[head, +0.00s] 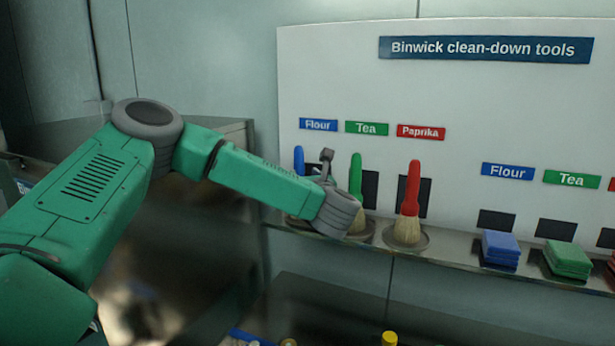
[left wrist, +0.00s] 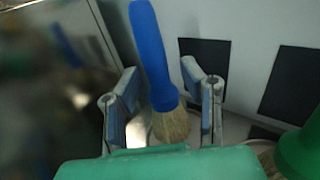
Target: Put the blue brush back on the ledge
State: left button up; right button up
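The blue brush (head: 298,160) stands at the left end of the ledge (head: 455,264), below the left Flour label. In the head view only its handle top shows, with the rest behind my left gripper (head: 322,168). In the left wrist view the blue brush (left wrist: 152,50) stands nearly upright, bristles down over a pale round holder. The fingers of my left gripper (left wrist: 158,90) are on either side of it, spread, with gaps to the brush. My right gripper is not in view.
A green brush (head: 356,178) stands just right of my left gripper, and a red brush (head: 412,188) stands in a round holder (head: 424,241) beyond it. Blue pads (head: 500,246) and green pads (head: 567,260) lie farther right on the ledge. A white label board (head: 345,75) rises behind.

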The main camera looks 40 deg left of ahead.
pick_arm(q)
jog(key=b+v, duration=0.2)
jog(key=v, duration=0.6)
jog(key=shift+d, duration=0.3)
